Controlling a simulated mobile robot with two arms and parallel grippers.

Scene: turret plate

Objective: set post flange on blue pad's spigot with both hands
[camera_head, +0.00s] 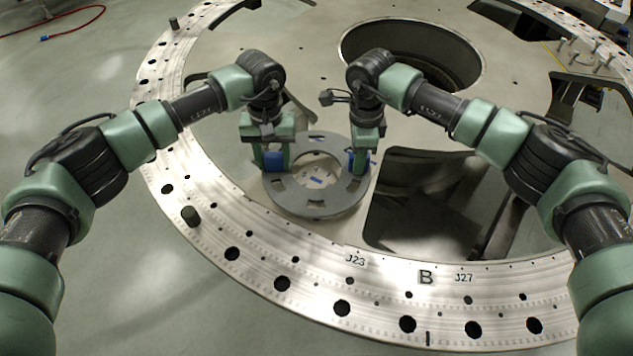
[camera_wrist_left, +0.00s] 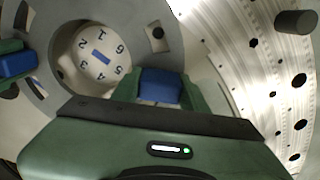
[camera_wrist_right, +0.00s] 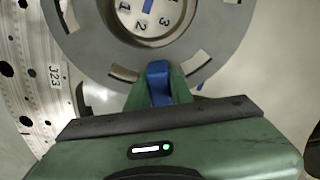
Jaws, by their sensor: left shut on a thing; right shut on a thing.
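The flange is a flat grey ring (camera_head: 318,206) with slots and two upright blue posts. My left gripper (camera_head: 273,158) is shut on the left blue post (camera_wrist_left: 160,86). My right gripper (camera_head: 360,158) is shut on the right blue post (camera_wrist_right: 158,82). Through the ring's hole I see a pale round face with digits and a blue bar (camera_wrist_left: 100,56), likely the spigot's top. It also shows in the right wrist view (camera_wrist_right: 148,6). The ring looks level around or over this face; I cannot tell whether it is seated or held above. The pad below is mostly hidden.
A large metal ring plate (camera_head: 310,270) with holes, marked B, J23 and J27, curves around the front and left. Dark pegs (camera_head: 190,216) stand on it. A dark cutout (camera_head: 425,205) lies right of the flange, and a round opening (camera_head: 430,50) behind it.

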